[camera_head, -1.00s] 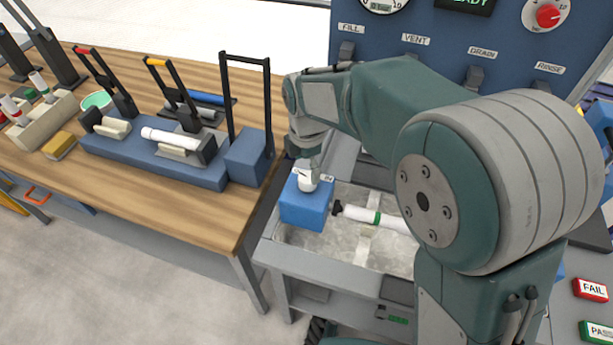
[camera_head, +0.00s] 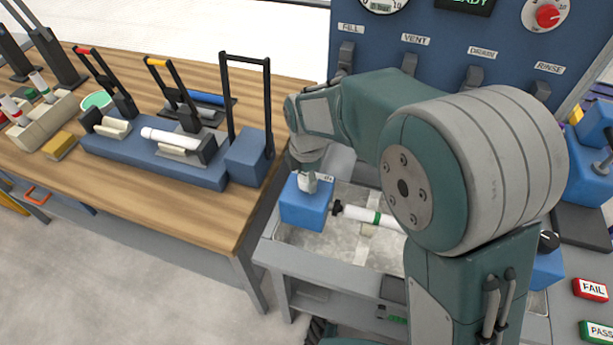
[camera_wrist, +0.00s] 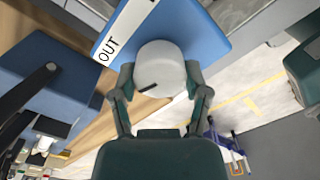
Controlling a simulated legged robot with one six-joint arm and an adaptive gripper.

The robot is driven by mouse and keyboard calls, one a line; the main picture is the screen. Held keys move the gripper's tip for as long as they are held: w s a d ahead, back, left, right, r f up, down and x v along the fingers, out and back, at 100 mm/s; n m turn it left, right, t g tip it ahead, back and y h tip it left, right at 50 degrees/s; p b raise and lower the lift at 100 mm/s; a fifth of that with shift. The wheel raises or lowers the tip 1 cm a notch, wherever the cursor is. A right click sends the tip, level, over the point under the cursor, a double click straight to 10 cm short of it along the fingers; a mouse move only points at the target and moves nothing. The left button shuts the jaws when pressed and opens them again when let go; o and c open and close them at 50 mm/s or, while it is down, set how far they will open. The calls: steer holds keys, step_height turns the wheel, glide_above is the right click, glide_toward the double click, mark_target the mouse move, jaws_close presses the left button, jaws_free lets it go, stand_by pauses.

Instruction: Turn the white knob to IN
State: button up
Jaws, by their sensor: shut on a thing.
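The white knob (camera_wrist: 160,70) sits on top of a blue block (camera_wrist: 203,28) and has a black pointer mark. In the wrist view the mark points toward the lower left of the knob. A white label reading OUT (camera_wrist: 122,32) lies to the knob's left; no IN label is readable there. My gripper (camera_wrist: 160,82) is shut on the knob, one finger on each side. In the head view the blue block (camera_head: 304,208) stands at the left end of the basin, and my gripper (camera_head: 308,175) comes down on the knob from above.
A white pipe with a green band (camera_head: 362,215) lies in the grey basin (camera_head: 350,247) beside the block. A wooden bench (camera_head: 200,212) with blue clamp fixtures stands left. A panel with levers (camera_head: 430,30) rises behind. FAIL (camera_head: 590,289) and PASS buttons (camera_head: 598,332) are at right.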

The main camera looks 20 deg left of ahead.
steer(key=shift+m, duration=0.3)
steer(key=m, duration=0.3)
steer(key=shift+m, duration=0.3)
steer(key=m, duration=0.3)
steer(key=shift+w+m, duration=0.1)
steer(key=shift+m, duration=0.2)
steer(key=m, duration=0.7)
steer(key=shift+w, duration=0.1)
steer(key=m, duration=0.7)
steer(key=shift+m, duration=0.3)
steer(key=m, duration=0.3)
steer(key=shift+m, duration=2.2)
